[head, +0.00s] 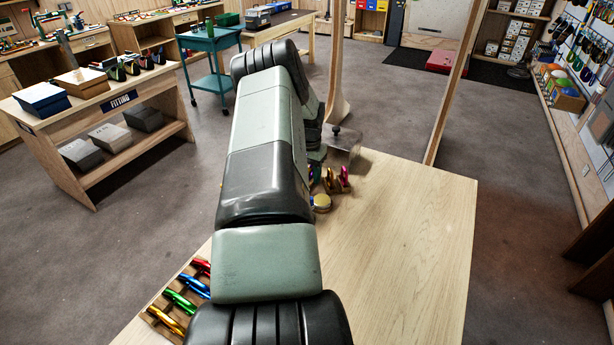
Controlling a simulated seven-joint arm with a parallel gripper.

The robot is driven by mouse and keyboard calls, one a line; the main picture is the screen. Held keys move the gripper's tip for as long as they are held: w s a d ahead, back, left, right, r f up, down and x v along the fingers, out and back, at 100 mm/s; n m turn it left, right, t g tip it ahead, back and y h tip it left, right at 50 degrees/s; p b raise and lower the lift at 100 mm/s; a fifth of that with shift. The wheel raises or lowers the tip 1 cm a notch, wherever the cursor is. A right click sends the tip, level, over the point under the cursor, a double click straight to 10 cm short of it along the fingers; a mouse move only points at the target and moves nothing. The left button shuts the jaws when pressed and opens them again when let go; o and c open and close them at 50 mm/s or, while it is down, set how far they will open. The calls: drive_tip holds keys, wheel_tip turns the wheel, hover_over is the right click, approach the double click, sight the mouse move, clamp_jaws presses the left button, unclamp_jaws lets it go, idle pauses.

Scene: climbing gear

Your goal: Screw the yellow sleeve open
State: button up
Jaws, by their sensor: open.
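My arm reaches forward over the wooden table and covers much of its middle. My gripper is hidden behind the arm, so I cannot see its jaws or what is near them. I cannot make out a yellow sleeve for sure. A small group of coloured metal pieces shows just right of my arm, with a magenta piece (344,178) and a round gold piece (322,203). The rest of that group is hidden by the arm.
Red (201,267), blue (194,285), green (181,304) and gold (166,321) pieces lie in a row at the table's left front. A metal plate (343,146) and wooden post stand at the back edge. The table's right side (415,240) is clear.

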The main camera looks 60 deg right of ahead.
drive_tip(key=shift+s, duration=0.4)
drive_tip(key=shift+r, duration=1.45)
drive_tip(key=shift+w, duration=0.7)
